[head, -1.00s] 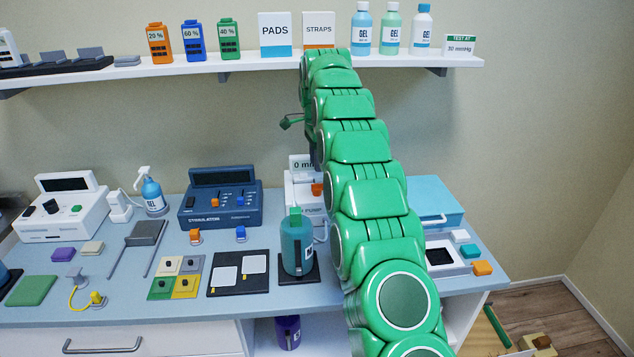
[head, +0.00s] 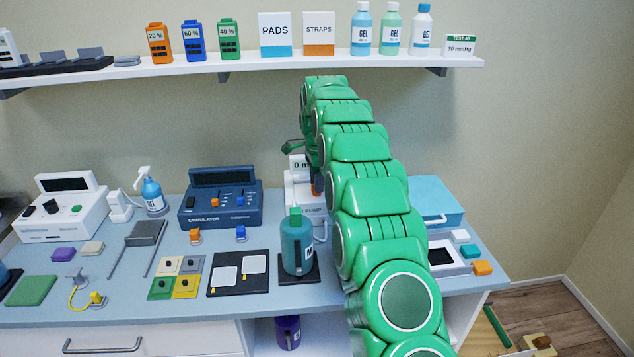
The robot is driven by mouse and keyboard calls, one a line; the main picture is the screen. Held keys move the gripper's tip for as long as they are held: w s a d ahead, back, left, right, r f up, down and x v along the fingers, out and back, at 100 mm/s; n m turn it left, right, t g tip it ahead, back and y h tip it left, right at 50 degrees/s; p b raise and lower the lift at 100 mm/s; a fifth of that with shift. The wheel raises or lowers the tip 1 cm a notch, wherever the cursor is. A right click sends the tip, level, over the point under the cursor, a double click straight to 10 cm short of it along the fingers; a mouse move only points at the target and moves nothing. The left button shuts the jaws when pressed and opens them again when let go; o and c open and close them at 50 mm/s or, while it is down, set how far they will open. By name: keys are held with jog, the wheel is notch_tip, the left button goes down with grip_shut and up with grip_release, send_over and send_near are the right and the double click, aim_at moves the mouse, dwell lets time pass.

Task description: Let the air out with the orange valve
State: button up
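The white pump (head: 297,196) stands at the back of the bench, partly hidden behind my green arm. Its display (head: 297,163) reads "0 m", with the rest covered. The end of my arm is over the pump, just above the valve. The fingers of my gripper cannot be made out, nor whether they touch the valve. A teal cuff-like cylinder (head: 297,245) with a green top stands in front, joined by a pale tube.
A blue stimulator (head: 220,206) and a white device (head: 62,212) stand to the left. Above is a shelf (head: 270,61) with bottles and boxes. A light blue box (head: 436,197) is right of my arm. Pads and small blocks lie along the front.

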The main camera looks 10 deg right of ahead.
jog(key=shift+f, duration=0.15)
grip_shut()
jog(key=shift+n, duration=0.4)
jog(key=n, duration=0.7)
jog(key=shift+n, duration=0.3)
jog(key=n, duration=0.3)
jog(key=shift+n, duration=2.2)
